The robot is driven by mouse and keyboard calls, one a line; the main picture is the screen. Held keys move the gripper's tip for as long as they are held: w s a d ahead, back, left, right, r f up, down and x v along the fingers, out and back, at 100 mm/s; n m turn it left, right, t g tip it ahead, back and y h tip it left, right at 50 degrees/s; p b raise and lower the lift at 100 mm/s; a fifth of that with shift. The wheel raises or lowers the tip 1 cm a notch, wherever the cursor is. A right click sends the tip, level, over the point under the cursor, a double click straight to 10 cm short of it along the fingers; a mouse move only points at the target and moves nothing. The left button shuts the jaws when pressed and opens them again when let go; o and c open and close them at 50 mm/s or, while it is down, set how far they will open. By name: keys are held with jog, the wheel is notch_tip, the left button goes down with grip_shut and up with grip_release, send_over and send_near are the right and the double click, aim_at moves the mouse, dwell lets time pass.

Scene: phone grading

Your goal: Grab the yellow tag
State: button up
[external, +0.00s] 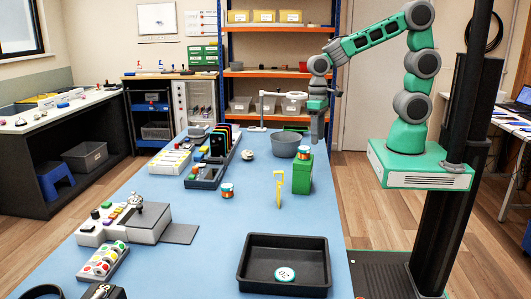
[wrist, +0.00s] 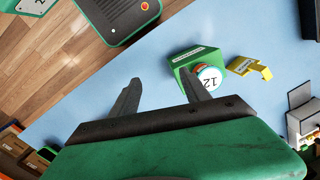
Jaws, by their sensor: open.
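The yellow tag (external: 279,188) stands on the blue table, just left of the green box (external: 302,178). In the wrist view, the yellow tag (wrist: 242,66) lies right of the green box (wrist: 190,55), with small lettering on it. A round piece marked 12 (wrist: 209,77) shows at the green box in that view. My gripper (external: 319,134) hangs above the far right part of the table, beyond the green box and apart from the tag. In the wrist view, the fingers of my gripper (wrist: 158,92) are spread with nothing between them.
A grey bowl (external: 285,147) stands behind the green box. A black tray (external: 284,240) with a round white piece is at the table's front. A small round jar (external: 227,191) stands left of the tag. The table between tag and tray is clear.

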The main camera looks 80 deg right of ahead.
notch_tip(320, 180, up, 2)
jog(key=w+m+p, duration=0.1)
jog(key=p, duration=0.1)
jog(key=m+g+y+b, duration=0.1)
jog(key=m+g+y, duration=0.1)
jog(key=m+y, duration=0.95)
send_near(279, 188)
jog(key=a+r, duration=0.2)
jog(key=a+b, duration=0.1)
jog(key=f+b, duration=0.1)
jog(key=shift+s+a+f+n+b, duration=0.3)
jog(key=shift+a+n+b, duration=0.05)
jog(key=shift+a, duration=0.05)
jog(key=shift+s+a, duration=0.1)
jog(key=shift+a, duration=0.25)
jog(key=p+x, duration=0.1)
jog(key=x, duration=0.3)
jog(key=shift+s+a+f, duration=0.15)
jog(key=shift+a+f, duration=0.05)
jog(key=shift+a, duration=0.15)
jog(key=shift+c, duration=0.4)
